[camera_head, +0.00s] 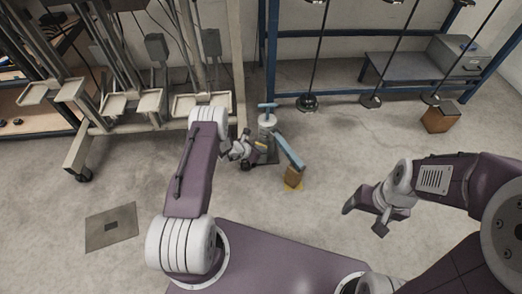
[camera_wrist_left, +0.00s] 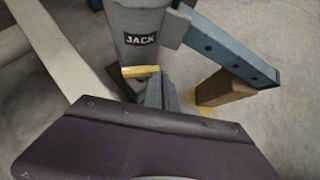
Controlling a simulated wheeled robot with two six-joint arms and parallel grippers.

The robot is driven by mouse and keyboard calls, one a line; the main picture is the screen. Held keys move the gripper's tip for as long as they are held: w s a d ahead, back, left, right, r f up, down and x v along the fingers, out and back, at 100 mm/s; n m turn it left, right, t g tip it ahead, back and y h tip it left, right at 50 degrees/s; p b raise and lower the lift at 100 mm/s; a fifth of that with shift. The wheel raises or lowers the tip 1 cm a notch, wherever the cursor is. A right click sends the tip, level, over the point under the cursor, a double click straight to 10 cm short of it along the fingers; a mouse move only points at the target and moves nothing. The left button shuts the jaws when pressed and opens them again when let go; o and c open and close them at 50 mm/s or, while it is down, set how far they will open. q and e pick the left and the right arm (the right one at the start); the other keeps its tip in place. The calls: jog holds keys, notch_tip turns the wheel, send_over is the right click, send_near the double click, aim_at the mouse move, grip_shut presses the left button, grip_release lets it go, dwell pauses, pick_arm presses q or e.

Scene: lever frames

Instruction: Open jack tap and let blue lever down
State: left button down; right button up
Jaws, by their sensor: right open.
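The grey jack (camera_head: 267,121) stands on the floor near the middle of the head view, with a blue T-shaped top. In the left wrist view the jack (camera_wrist_left: 135,20) bears a "JACK" label. Its yellow tap (camera_wrist_left: 140,71) is a short bar low on its front. The blue lever (camera_head: 289,152) slopes down to the right from the jack, and its end is near a wooden block (camera_head: 293,175). My left gripper (camera_head: 240,149) is beside the jack, its fingertips close to the tap; grip and contact are unclear. My right gripper (camera_head: 363,220) is open and empty.
A yellow floor marking (camera_head: 294,187) lies under the wooden block. A wheeled frame with trays (camera_head: 201,104) stands behind on the left. Hanging rods with dark bases (camera_head: 308,103) and a blue rack are at the back right.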

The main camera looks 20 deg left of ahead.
pick_arm(q)
jog(key=shift+w+d+p, duration=0.4)
jog(key=shift+d+p, duration=0.05)
jog(key=shift+d, duration=0.25)
jog(key=shift+w+d, duration=0.2)
dwell(0.4)
jog(key=shift+a, duration=0.1)
dwell(1.3)
